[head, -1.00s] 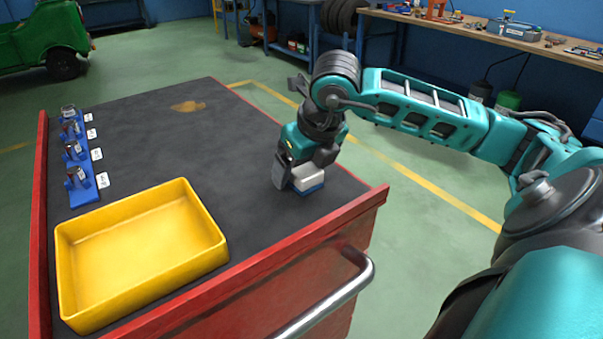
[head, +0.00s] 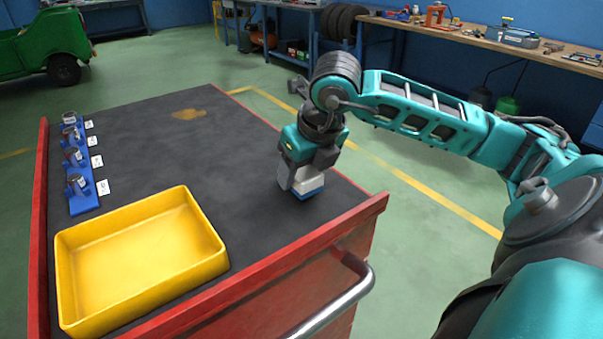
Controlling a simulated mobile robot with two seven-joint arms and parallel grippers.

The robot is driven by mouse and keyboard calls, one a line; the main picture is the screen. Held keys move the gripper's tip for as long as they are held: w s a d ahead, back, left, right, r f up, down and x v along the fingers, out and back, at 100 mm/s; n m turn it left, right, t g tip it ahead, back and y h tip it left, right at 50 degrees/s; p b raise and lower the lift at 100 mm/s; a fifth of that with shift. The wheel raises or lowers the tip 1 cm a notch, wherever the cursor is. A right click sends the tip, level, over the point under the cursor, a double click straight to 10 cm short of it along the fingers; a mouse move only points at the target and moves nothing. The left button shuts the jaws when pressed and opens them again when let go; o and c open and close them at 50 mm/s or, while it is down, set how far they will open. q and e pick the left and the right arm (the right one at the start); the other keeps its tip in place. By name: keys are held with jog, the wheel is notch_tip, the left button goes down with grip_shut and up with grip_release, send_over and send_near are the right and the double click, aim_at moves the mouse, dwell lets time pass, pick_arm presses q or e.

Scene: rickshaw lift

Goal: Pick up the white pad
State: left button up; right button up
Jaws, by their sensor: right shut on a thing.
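The white pad (head: 307,183) has a white upper part and a blue underside. It is at the right side of the dark cart top (head: 240,150). My right gripper (head: 300,180) comes down over it from above and is shut on it. The fingers hide part of the pad. I cannot tell for sure whether its underside touches the cart top. My left gripper is not in view.
A yellow tray (head: 72,285), empty, stands at the cart's front left. A blue rack (head: 84,201) with several small dark items and white tags lines the left edge. A red rim (head: 300,239) and metal handle (head: 340,303) border the front. The cart's middle is clear.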

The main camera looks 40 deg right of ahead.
aim_at(302, 170)
pick_arm(q)
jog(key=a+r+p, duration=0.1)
jog(key=p, duration=0.1)
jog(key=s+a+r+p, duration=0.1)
jog(key=p, duration=0.2)
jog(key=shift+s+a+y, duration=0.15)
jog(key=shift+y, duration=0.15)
pick_arm(e)
notch_tip(302, 170, up, 19)
jog(key=o, duration=0.5)
jog(key=c, duration=0.4)
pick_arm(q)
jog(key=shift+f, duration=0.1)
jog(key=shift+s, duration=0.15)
pick_arm(e)
jog(key=shift+s, duration=0.1)
